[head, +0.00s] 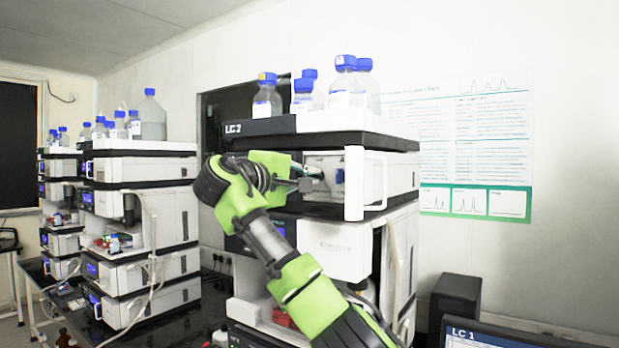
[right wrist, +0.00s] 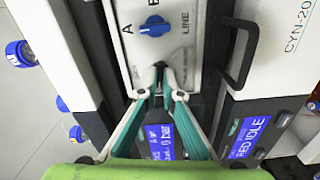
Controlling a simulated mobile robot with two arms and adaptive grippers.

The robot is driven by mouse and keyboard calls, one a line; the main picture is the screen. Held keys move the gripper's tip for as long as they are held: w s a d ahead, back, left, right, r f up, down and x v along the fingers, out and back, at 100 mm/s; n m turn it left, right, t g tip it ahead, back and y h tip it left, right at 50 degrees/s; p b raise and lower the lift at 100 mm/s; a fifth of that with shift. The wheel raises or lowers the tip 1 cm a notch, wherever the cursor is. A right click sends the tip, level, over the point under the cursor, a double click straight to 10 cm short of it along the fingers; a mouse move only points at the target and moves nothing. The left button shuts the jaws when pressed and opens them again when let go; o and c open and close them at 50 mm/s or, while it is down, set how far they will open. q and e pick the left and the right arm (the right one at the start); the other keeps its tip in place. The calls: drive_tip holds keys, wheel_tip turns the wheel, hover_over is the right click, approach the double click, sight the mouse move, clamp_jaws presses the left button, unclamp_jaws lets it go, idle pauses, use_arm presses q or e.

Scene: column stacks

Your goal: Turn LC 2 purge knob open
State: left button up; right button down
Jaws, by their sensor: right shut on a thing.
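The LC 2 stack (head: 322,240) stands in the middle of the head view, with a pump front behind an opened white door (head: 354,185). My right gripper (head: 318,178) reaches in from below at this front. In the right wrist view, the right gripper's (right wrist: 161,76) teal-lined fingertips are closed on a small dark knob (right wrist: 160,66), apparently the purge knob. The fingertips hide much of it, so its turn angle cannot be told. A blue selector knob (right wrist: 154,27) marked A, B and LINE sits just above in that view. My left gripper is not in view.
Blue-capped bottles (head: 345,85) stand on top of the stack. A dark handle (right wrist: 238,55) juts out right of the knobs in the wrist view. Another instrument stack (head: 140,225) is at left, and a monitor (head: 480,335) at bottom right.

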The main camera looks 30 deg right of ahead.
drive_tip(key=shift+n, duration=0.7)
drive_tip(key=c, duration=2.2)
unclamp_jaws()
drive_tip(key=shift+a, duration=0.1)
drive_tip(key=shift+w, duration=0.1)
drive_tip(key=shift+a, duration=0.1)
drive_tip(key=v, duration=1.1)
drive_tip(key=shift+s+a+f, duration=0.1)
drive_tip(key=shift+s+a, duration=0.1)
drive_tip(key=shift+a, duration=0.15)
